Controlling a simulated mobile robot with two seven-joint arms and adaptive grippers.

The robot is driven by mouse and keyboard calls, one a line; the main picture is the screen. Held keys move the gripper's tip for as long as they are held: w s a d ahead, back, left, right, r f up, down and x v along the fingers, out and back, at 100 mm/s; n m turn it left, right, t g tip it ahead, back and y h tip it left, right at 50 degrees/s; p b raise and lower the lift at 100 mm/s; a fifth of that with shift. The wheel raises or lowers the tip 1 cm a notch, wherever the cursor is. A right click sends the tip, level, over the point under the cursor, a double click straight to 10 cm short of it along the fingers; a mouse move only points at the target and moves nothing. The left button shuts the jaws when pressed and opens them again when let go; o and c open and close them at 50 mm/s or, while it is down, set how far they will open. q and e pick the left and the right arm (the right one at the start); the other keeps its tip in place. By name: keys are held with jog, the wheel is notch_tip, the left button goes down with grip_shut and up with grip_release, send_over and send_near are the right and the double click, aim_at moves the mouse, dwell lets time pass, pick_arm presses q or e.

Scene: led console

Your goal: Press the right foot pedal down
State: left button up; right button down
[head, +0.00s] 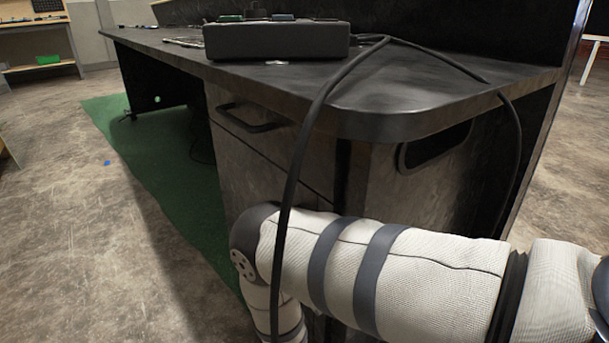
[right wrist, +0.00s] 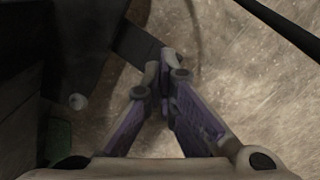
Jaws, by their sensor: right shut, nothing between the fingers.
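In the right wrist view a dark flat bar (right wrist: 140,45) juts from the dark body at the left, low over the floor. It may be the right foot pedal, but I cannot tell for sure. My right gripper (right wrist: 161,72) is shut and empty, with its fingertips by the bar's right end in the picture. I cannot tell whether they touch it. In the head view my right arm reaches down in front of the console desk (head: 400,122), and its gripper is out of the picture. No pedal shows there. My left gripper is not in view.
A black cable (head: 312,120) hangs from the grey box (head: 277,41) on the desk and passes in front of my right arm. A drawer handle (head: 252,119) sticks out of the cabinet. A green mat (head: 165,175) lies at the left. The concrete floor (head: 75,240) is mostly clear.

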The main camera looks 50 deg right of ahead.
jog(key=shift+f+b, duration=1.35)
jog(key=shift+f, duration=0.6)
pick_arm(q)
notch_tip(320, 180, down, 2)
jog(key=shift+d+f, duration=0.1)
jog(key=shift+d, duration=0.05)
pick_arm(e)
jog(key=shift+r, duration=0.15)
notch_tip(320, 180, up, 4)
jog(key=p, duration=0.3)
jog(key=shift+f, duration=0.25)
notch_tip(320, 180, up, 6)
jog(key=p, duration=0.4)
jog(key=shift+f, duration=0.2)
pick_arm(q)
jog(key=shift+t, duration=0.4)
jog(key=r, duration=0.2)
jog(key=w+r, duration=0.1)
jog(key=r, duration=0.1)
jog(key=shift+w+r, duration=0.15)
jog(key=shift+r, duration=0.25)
pick_arm(e)
jog(key=shift+f, duration=0.15)
